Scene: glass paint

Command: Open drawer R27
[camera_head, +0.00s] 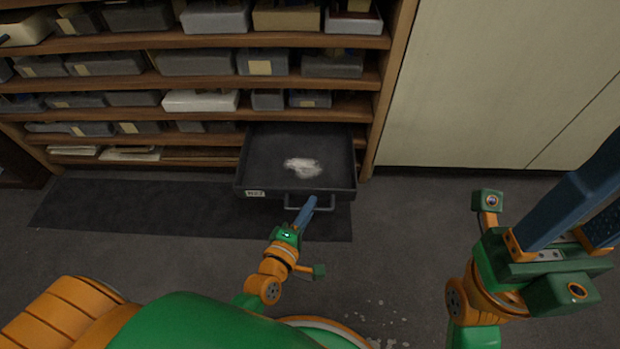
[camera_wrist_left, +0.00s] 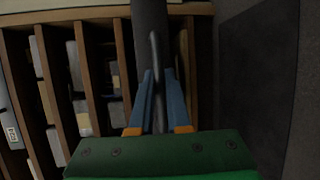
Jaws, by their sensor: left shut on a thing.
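The drawer (camera_head: 260,165) is dark grey and pulled out from the lowest part of the shelf unit. A small label (camera_head: 255,193) is on the left of its front; its text is too small to read surely. White powder (camera_head: 302,167) lies on its floor. My left gripper (camera_head: 307,207) is shut on the drawer's bar handle (camera_head: 325,205), right of the middle of its front. In the left wrist view the handle (camera_wrist_left: 155,60) runs between the two blue fingers (camera_wrist_left: 160,100). My right gripper (camera_head: 590,195) is raised at the right, away from the drawer; its fingertips are out of frame.
The wooden shelf unit (camera_head: 385,75) holds several grey boxes and drawers above. A dark mat (camera_head: 130,208) lies on the floor before it. Pale cabinet doors (camera_head: 480,90) stand at the right. White spots (camera_head: 385,320) mark the floor near my base.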

